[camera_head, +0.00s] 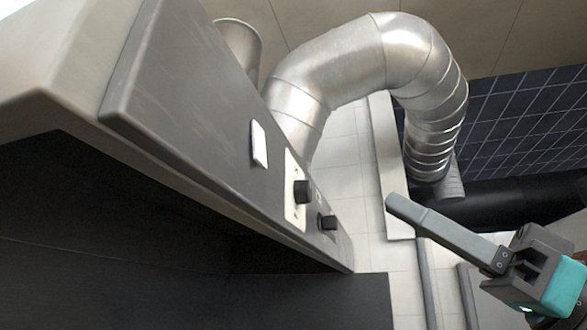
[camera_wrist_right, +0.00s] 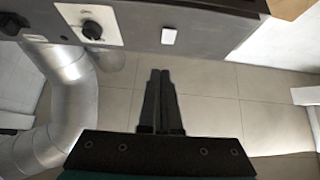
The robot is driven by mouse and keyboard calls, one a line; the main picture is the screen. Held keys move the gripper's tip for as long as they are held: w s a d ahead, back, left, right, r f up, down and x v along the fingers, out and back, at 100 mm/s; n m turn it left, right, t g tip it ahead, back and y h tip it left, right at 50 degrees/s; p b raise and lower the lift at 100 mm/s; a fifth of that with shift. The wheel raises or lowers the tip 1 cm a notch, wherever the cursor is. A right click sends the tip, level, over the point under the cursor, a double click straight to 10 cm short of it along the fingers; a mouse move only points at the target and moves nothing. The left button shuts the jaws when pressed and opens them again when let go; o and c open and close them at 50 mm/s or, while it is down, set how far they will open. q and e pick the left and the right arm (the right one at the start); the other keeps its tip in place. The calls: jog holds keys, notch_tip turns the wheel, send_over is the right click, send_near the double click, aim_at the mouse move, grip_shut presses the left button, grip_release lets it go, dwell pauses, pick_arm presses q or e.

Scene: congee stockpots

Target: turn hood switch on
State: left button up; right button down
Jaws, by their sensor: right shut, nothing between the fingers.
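The dark hood (camera_head: 190,100) fills the left of the head view, its front panel slanting down to the right. On the panel are a small white switch-like piece (camera_head: 259,145), a black knob (camera_head: 301,191) on a pale plate, and a smaller dark knob (camera_head: 328,222). In the wrist view the white piece (camera_wrist_right: 168,37) and the black knob (camera_wrist_right: 92,30) show near the top edge. My right gripper (camera_head: 392,204) is shut and empty, to the right of the panel and apart from it in the head view. My left gripper is not in view.
A large shiny metal duct (camera_head: 330,70) bends behind the hood and also shows at the left of the wrist view (camera_wrist_right: 72,100). Dark tiles (camera_head: 530,115) and a black pipe (camera_head: 520,200) are at the right. Open space lies between my right gripper and the panel.

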jog(key=shift+s+a+r+g, duration=0.15)
jog(key=shift+s+g, duration=0.25)
jog(key=shift+s, duration=0.2)
send_near(262, 150)
notch_tip(262, 150, up, 4)
jog(key=a, duration=0.3)
jog(key=shift+w+a+f+p, duration=0.35)
jog(key=shift+w+a, duration=0.35)
